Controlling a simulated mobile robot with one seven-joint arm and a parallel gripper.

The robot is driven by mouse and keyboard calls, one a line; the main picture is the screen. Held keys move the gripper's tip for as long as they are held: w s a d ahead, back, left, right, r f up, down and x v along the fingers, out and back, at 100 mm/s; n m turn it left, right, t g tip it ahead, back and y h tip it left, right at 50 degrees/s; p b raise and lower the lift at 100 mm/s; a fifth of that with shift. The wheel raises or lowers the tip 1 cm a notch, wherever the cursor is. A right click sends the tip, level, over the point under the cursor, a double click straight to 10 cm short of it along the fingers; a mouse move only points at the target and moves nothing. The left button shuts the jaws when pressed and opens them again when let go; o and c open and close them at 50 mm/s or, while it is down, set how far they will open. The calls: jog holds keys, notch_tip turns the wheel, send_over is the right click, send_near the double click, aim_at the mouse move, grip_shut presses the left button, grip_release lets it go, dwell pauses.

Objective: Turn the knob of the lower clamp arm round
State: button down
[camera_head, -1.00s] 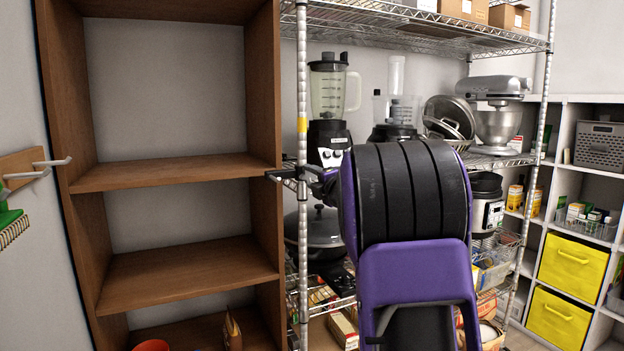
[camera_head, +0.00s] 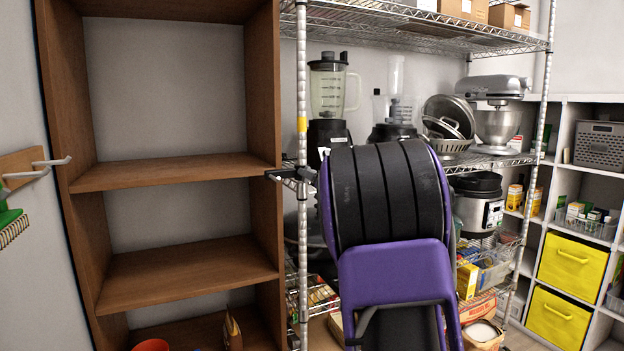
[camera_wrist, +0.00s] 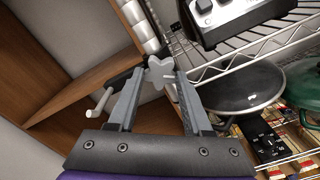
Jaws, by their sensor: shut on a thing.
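The knob (camera_wrist: 158,73) is grey and lobed, and shows in the wrist view between my fingertips. My gripper (camera_wrist: 161,78) is shut on it, with one long grey finger on each side. The clamp arm (camera_wrist: 112,82) is dark and reaches left from the rack post, with a pale rod at its outer end. In the head view the clamp arm (camera_head: 284,174) is a small black piece on the post at mid height.
The wire rack's post (camera_head: 302,105) stands close beside the brown wooden shelf (camera_head: 175,172). A blender (camera_head: 328,92) stands on the rack shelf behind my arm. In the wrist view a dark pan lid (camera_wrist: 240,86) lies below the wire shelf to the right. The wooden shelf's upper compartments are empty.

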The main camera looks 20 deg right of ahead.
jog(key=shift+n, duration=0.3)
jog(key=shift+c, duration=1.6)
grip_release()
jog(key=shift+s, duration=0.15)
jog(key=s, duration=1.1)
jog(key=shift+s+d, duration=0.2)
jog(key=shift+s, duration=0.2)
jog(key=shift+a, duration=0.1)
